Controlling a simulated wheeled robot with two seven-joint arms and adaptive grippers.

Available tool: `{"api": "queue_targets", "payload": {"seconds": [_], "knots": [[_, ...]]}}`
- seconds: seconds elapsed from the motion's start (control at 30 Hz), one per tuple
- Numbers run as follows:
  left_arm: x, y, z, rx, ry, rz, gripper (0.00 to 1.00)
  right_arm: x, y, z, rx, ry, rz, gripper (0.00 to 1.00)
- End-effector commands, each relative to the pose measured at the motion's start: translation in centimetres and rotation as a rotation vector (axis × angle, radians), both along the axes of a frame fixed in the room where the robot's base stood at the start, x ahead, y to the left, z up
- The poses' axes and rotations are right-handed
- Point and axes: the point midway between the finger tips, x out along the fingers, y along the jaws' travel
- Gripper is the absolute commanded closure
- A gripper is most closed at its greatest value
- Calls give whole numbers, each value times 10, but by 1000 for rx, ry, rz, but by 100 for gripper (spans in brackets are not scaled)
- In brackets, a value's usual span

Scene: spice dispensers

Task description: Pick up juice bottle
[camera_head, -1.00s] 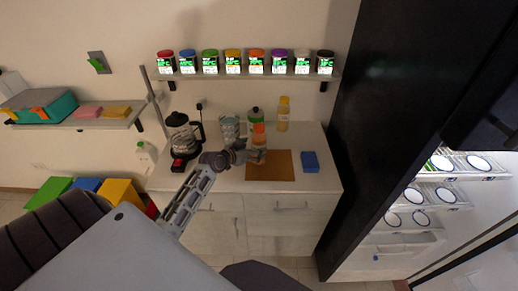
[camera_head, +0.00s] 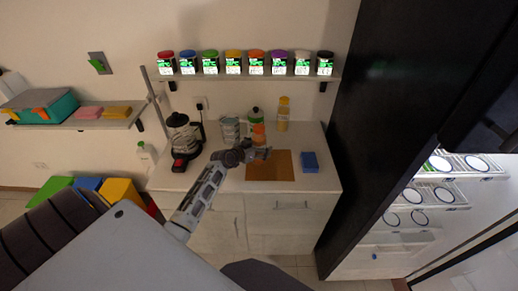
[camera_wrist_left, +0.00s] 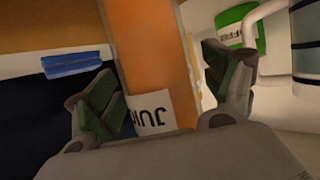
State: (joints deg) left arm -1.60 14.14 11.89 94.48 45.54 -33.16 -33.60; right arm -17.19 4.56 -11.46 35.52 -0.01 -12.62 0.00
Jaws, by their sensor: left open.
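The juice bottle, orange with a white label reading "JUI", lies between the fingers in the left wrist view (camera_wrist_left: 163,55). In the head view I take it to be the orange-topped bottle (camera_head: 258,132) at the back edge of the brown board. Its lower part is hidden behind my left gripper (camera_head: 266,152). The left gripper is open, with one finger on each side of the bottle in the wrist view (camera_wrist_left: 158,80). I cannot tell whether either finger touches it. My right gripper is not in view.
A green-capped bottle (camera_head: 254,114), a yellow bottle (camera_head: 283,113) and a clear jug (camera_head: 230,130) stand behind. A coffee maker (camera_head: 183,142) is left. A blue block (camera_head: 309,161) lies right of the brown board (camera_head: 270,174). Spice dispensers (camera_head: 233,62) line the shelf above.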

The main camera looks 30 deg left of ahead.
Motion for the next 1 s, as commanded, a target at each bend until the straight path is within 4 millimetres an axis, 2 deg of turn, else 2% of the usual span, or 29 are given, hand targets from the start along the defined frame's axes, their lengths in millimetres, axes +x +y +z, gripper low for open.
{"api": "queue_targets", "payload": {"seconds": [0.33,0.83,0.87,1.0], "knots": [[0,0,0,0,0,0,16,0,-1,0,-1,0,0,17],[0,0,0,0,0,0,81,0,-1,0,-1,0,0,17],[0,0,0,0,0,0,83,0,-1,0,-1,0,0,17],[0,0,2,1,-3,1,84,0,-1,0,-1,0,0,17]]}}
